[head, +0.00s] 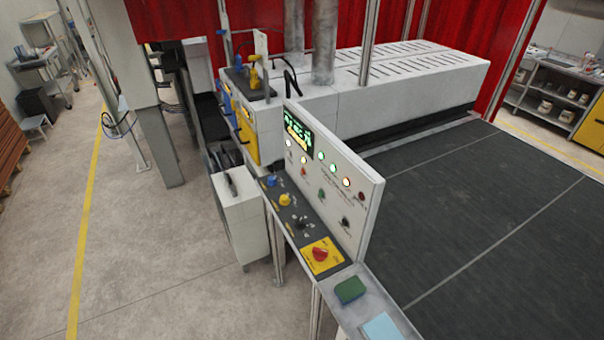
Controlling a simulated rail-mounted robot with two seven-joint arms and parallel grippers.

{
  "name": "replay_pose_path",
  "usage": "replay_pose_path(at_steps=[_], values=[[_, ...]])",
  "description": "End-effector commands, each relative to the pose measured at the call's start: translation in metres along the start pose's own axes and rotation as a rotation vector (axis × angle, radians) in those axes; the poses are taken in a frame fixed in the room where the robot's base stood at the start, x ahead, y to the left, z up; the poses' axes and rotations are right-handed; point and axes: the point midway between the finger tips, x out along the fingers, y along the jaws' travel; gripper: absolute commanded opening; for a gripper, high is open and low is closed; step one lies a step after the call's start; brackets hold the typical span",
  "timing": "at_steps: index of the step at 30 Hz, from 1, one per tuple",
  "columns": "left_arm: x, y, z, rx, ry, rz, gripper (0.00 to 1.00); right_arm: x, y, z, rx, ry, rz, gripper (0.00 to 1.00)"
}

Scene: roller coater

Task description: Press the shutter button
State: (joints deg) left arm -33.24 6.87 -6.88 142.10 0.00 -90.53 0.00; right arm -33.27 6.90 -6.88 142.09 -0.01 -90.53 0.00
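A white upright control panel (330,180) stands right of the middle of the head view. It carries a lit green and yellow display (297,135), a row of small lamps or buttons, and darker round buttons below them. Their labels are too small to read, so I cannot tell which is the shutter button. On the dark sloped desk (301,226) in front are a blue knob (271,181), a yellow knob (285,200), a black switch (301,223) and a red knob (320,254) on a yellow plate. Neither gripper is in view.
A green sponge (350,290) and a pale blue cloth (381,328) lie on the grey ledge nearest me. A white cabinet (243,222) stands left of the desk. A dark conveyor bed (470,220) extends to the right. The concrete floor (150,260) at left is clear.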

Motion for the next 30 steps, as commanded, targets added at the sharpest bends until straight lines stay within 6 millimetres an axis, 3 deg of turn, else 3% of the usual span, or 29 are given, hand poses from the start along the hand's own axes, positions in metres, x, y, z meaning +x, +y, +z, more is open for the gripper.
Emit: replay_pose_path(at_steps=[11, 30], values=[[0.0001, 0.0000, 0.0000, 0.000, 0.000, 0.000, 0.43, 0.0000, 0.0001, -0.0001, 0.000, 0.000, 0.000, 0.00], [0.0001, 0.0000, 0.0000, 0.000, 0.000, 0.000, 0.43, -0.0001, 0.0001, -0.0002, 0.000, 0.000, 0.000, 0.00]])
